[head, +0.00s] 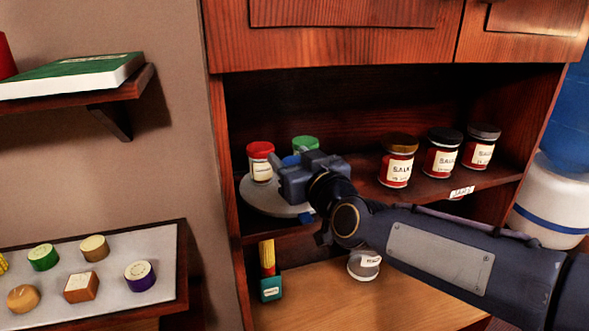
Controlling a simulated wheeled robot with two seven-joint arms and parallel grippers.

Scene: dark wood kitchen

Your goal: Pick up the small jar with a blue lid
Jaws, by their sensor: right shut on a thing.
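The small jar with a blue lid (291,160) is on the left of the cabinet shelf, over a round grey turntable (262,205). Only a bit of its blue lid shows; my right gripper hides the rest. My right gripper (296,172) reaches in from the right and is shut on this jar. I cannot tell whether the jar still touches the turntable. A red-lidded jar (261,163) stands just left of the gripper, and a green-lidded jar (305,144) stands behind it. My left gripper is out of view.
Several labelled sauce jars (397,163) stand right on the shelf. Below are a yellow-and-teal item (269,272) and a jar (364,265) partly behind my arm. The cabinet's left side panel (226,190) is close. A tray (110,304) of small items is at lower left.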

